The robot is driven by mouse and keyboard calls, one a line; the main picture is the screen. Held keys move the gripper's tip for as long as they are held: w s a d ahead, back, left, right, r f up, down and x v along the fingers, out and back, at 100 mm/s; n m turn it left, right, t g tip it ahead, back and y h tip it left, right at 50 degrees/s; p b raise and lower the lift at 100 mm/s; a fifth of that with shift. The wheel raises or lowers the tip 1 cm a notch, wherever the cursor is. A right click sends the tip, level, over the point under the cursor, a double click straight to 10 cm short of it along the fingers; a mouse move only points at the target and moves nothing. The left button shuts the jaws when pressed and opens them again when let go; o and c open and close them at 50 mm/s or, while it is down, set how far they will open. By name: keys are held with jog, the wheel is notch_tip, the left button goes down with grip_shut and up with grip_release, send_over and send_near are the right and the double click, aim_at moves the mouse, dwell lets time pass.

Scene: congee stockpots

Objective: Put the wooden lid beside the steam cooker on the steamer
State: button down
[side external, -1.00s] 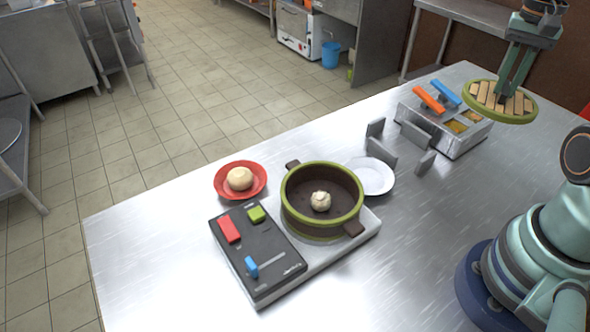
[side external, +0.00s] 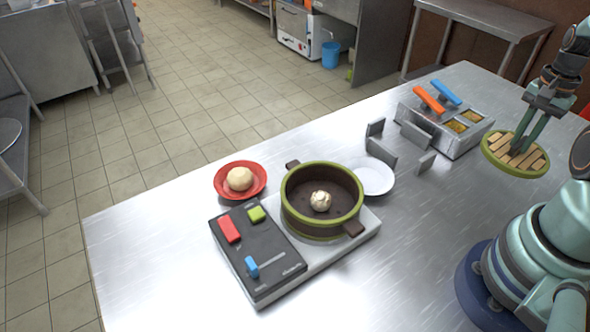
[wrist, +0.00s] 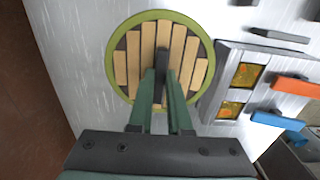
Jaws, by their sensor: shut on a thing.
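The wooden lid (side external: 532,160) is round, with pale slats and a green rim. It hangs in my gripper (side external: 521,146) at the right of the side view, above the table and apart from the cooker. In the wrist view, my gripper (wrist: 161,88) is shut on the dark handle in the middle of the lid (wrist: 133,62). The steamer (side external: 294,217) is a dark round pot with a green rim and two side handles. It stands open on the cooker (side external: 262,256), with a pale bun (side external: 320,201) inside.
A red plate with a bun (side external: 220,178) is left of the steamer, and an empty white plate (side external: 373,178) is right of it. Grey upright plates (side external: 382,152) and a metal container with orange and blue handles (side external: 462,146) stand behind. The table's front middle is clear.

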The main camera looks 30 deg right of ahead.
jog(key=shift+f, duration=3.8)
jog(key=shift+f, duration=0.1)
jog(key=c, duration=0.9)
grip_release()
jog(key=shift+o, duration=0.2)
